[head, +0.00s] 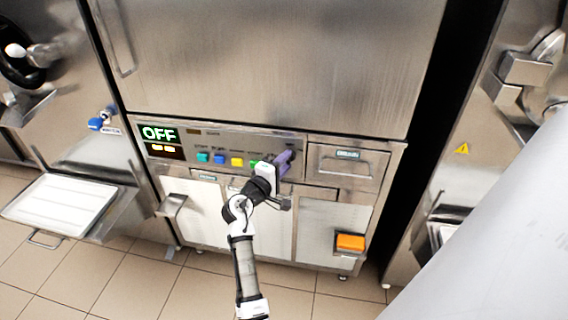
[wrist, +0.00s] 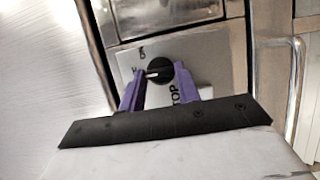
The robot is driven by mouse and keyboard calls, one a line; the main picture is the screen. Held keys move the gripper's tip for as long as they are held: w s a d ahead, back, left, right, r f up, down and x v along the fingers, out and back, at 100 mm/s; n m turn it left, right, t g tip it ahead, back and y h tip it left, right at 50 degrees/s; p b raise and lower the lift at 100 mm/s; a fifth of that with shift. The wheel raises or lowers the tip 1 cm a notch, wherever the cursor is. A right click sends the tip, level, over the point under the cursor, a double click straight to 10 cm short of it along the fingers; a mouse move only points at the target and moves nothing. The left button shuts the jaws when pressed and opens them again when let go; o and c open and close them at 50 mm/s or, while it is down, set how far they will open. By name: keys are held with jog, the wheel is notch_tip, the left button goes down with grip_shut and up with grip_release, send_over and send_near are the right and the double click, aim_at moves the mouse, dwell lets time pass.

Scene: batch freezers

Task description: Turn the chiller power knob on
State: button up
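In the wrist view a round black knob (wrist: 159,70) with a white pointer mark sits on a light metal plate. The pointer faces left, toward a partly covered label; another label, partly readable, is above it. Letters like "TOP" show below right. My gripper (wrist: 158,72) has two purple fingers apart, one on each side of the knob; I cannot tell whether they touch it. In the head view my gripper (head: 283,160) is at the right part of the chiller's control panel and hides the knob. The panel's display (head: 160,134) reads OFF in green.
Teal, blue, yellow and green buttons (head: 237,162) line the panel left of my gripper. A drawer with a handle (head: 346,166) is to the right, an orange box (head: 350,242) below it. A white tray (head: 62,205) stands out at left. Tiled floor is open in front.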

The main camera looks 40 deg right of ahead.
jog(key=c, duration=0.4)
jog(key=shift+m, duration=0.3)
jog(key=m+y+p, duration=0.1)
jog(key=m, duration=0.2)
jog(key=m+t+y+p, duration=0.1)
jog(key=m+y, duration=0.1)
jog(key=m, duration=0.1)
jog(key=r+m+y+p, duration=0.1)
jog(key=m+y, duration=0.1)
jog(key=m, duration=0.1)
jog(key=shift+s+d+m+t, duration=0.15)
jog(key=shift+s+m+t, duration=0.1)
jog(key=shift+m+t, duration=0.15)
jog(key=shift+s+d+f+m+t+y+p, duration=0.15)
jog(key=shift+m+t+y, duration=0.15)
jog(key=shift+m+y, duration=0.35)
jog(key=shift+r+m+t+y+p, duration=0.15)
jog(key=shift+m+t+y, duration=0.2)
jog(key=shift+m, duration=0.5)
jog(key=shift+f, duration=0.1)
